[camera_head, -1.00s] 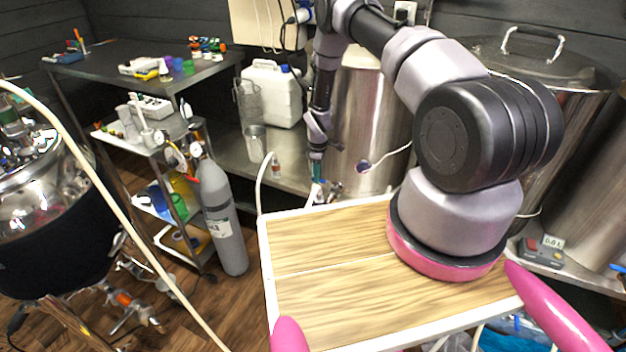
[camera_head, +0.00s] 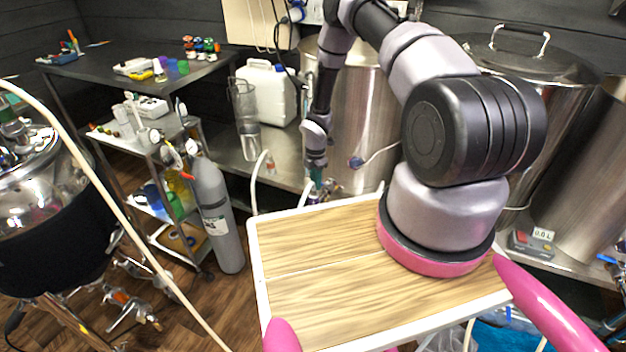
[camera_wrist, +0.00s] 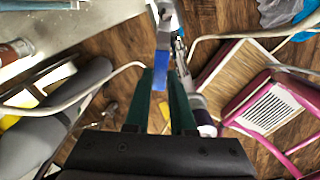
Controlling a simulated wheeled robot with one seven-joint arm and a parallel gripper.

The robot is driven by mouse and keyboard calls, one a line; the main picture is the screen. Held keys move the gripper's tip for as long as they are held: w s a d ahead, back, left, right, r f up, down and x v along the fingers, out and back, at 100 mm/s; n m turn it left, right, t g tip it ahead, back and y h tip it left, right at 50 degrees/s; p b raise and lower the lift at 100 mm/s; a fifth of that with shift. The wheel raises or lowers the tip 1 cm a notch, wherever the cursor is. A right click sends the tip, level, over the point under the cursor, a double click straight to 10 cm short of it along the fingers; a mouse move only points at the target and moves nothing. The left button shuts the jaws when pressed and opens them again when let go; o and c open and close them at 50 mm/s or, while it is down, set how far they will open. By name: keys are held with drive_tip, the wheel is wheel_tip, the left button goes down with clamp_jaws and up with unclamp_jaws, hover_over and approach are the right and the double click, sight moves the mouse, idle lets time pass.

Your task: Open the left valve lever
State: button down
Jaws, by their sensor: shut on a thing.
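The blue valve lever (camera_wrist: 170,76) shows in the wrist view at the tips of my gripper (camera_wrist: 163,84). My gripper's two green fingers are closed in on its blue handle. A metal valve body (camera_wrist: 166,20) lies beyond it at the top of that view. In the head view my gripper (camera_head: 314,188) is low in front of the steel kettle (camera_head: 365,125), just past the far edge of my wooden top. Its fingertips and the lever are too small and partly hidden there to make out.
A grey gas cylinder (camera_head: 216,215) and a shelf cart (camera_head: 150,150) stand to the left. A white jug (camera_head: 268,92) and a clear pitcher (camera_head: 245,120) stand on the steel bench behind. A thin hose (camera_head: 258,180) runs close to my gripper's left.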

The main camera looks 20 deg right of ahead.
drive_tip(key=shift+s+d+n, duration=0.3)
drive_tip(key=shift+s+n, duration=0.1)
drive_tip(key=shift+n, duration=0.45)
drive_tip(key=shift+s+d+n, duration=0.35)
drive_tip(key=shift+n, duration=0.55)
drive_tip(key=shift+s+d+n, duration=0.3)
drive_tip(key=shift+s+n, duration=0.1)
drive_tip(key=shift+n, duration=0.45)
drive_tip(key=shift+d, duration=0.1)
drive_tip(key=c, duration=0.8)
unclamp_jaws()
drive_tip(key=shift+o, duration=0.2)
wheel_tip(320, 180, up, 11)
drive_tip(key=shift+s+f, duration=0.1)
